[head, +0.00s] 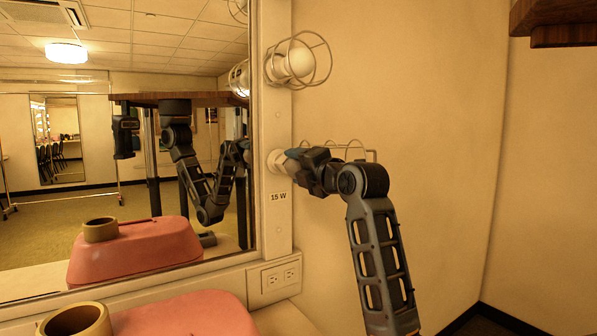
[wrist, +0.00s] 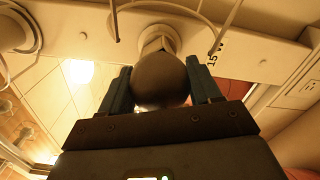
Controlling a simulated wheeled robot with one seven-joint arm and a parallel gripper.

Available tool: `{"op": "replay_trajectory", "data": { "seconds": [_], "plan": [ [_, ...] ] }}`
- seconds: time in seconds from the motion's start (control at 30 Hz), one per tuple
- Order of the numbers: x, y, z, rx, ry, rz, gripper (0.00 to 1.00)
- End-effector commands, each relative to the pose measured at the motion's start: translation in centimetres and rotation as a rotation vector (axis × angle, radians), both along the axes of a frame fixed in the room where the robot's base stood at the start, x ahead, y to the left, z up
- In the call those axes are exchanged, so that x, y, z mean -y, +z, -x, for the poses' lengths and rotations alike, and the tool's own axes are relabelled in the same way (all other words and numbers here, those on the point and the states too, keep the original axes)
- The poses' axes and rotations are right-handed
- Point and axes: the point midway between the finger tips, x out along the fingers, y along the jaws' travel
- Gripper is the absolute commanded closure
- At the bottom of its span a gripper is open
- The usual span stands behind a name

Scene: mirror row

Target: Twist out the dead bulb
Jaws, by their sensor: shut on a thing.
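My gripper (head: 296,156) reaches the mirror frame at the lower lamp socket (head: 275,162). In the wrist view my gripper (wrist: 161,85) has its two blue fingers on either side of a dark grey, round bulb (wrist: 160,76), shut on it. The bulb's neck points into the white socket (wrist: 158,38), and it looks still seated there. In the head view the bulb is mostly hidden by the gripper. A wire cage (head: 348,148) stands out to the right of the socket, behind the gripper.
A pale bulb (head: 297,62) in a wire cage is above. A "15 W" label (head: 279,197) is below the socket. The mirror (head: 215,90) is left, an outlet (head: 281,280) lower down. A pink case (head: 190,318) and an olive ring (head: 78,320) are at the bottom.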

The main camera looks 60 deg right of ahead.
Motion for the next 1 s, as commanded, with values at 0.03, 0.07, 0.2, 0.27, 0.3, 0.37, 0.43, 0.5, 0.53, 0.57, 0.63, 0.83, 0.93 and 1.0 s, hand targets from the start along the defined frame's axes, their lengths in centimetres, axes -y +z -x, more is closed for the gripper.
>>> {"op": "replay_trajectory", "data": {
  "seconds": [0.03,0.07,0.2,0.27,0.3,0.37,0.43,0.5,0.53,0.57,0.63,0.83,0.93,1.0],
  "plan": [
    [0.02,-0.09,0.03,-0.006,-0.001,0.013,0.59],
    [0.02,-0.09,0.03,-0.010,-0.001,0.019,0.59],
    [0.03,-0.04,0.04,-0.027,-0.001,0.048,0.59],
    [0.02,0.00,0.04,-0.032,-0.001,0.055,0.59],
    [0.02,0.02,0.03,-0.033,-0.001,0.057,0.59],
    [0.01,0.05,0.03,-0.034,-0.001,0.059,0.59],
    [0.01,0.07,0.03,-0.034,-0.001,0.059,0.59],
    [0.01,0.07,0.03,-0.034,-0.001,0.059,0.59],
    [0.01,0.07,0.03,-0.034,-0.001,0.059,0.59],
    [0.01,0.07,0.02,-0.034,-0.001,0.059,0.59],
    [0.01,0.05,0.02,-0.034,0.000,0.061,0.59],
    [0.02,-0.03,0.03,-0.059,0.000,0.102,0.59],
    [0.02,-0.05,0.02,-0.074,0.000,0.127,0.59],
    [0.01,-0.08,0.03,-0.086,0.000,0.144,0.59]
  ]
}}
